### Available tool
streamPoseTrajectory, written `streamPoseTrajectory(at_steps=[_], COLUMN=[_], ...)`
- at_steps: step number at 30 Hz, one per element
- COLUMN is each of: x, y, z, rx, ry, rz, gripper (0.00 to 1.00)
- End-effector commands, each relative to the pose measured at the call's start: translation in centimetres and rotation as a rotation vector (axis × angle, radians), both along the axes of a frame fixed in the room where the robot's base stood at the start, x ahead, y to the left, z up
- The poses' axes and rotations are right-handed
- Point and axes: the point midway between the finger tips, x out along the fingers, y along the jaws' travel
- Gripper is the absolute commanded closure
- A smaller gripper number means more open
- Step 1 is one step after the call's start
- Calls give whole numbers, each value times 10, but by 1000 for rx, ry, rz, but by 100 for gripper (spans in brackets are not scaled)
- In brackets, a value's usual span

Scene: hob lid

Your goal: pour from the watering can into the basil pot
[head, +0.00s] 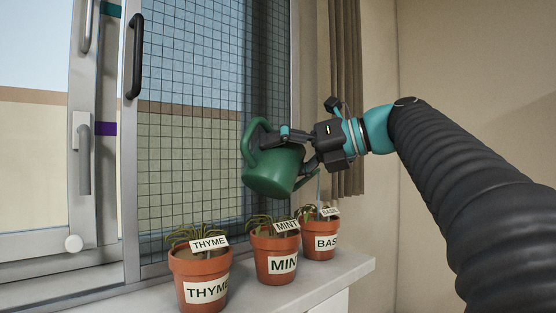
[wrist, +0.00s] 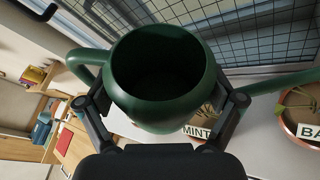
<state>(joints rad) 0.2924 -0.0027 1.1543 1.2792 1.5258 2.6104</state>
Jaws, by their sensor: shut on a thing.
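The green watering can (head: 270,172) is held in the air in front of the window, above the mint pot, and is tilted. My gripper (head: 298,146) is shut on it; in the wrist view its fingers clasp both sides of the can (wrist: 158,108). The spout (head: 307,179) points right, toward the basil pot. A thin pale-blue line, apparently water, runs down from near the spout tip to the basil pot (head: 319,253). That terracotta pot stands upright on the sill, and part of it shows in the wrist view (wrist: 306,139). The can's interior looks dark; its water level cannot be told.
The mint pot (head: 273,268) and the thyme pot (head: 194,294) stand left of the basil pot on the white sill (head: 349,268). A mesh screen (head: 190,165) and window frame lie behind, with a brown curtain (head: 346,90) at right. The sill ends right of the basil.

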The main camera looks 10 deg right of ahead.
Motion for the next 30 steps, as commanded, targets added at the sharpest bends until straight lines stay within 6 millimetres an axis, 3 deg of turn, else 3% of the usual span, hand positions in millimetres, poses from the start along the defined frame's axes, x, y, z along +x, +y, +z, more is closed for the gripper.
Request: streamPoseTrajectory(at_steps=[30], x=[1], y=[-2], z=[12], rx=[58], ry=[53], rz=[1], gripper=[67])
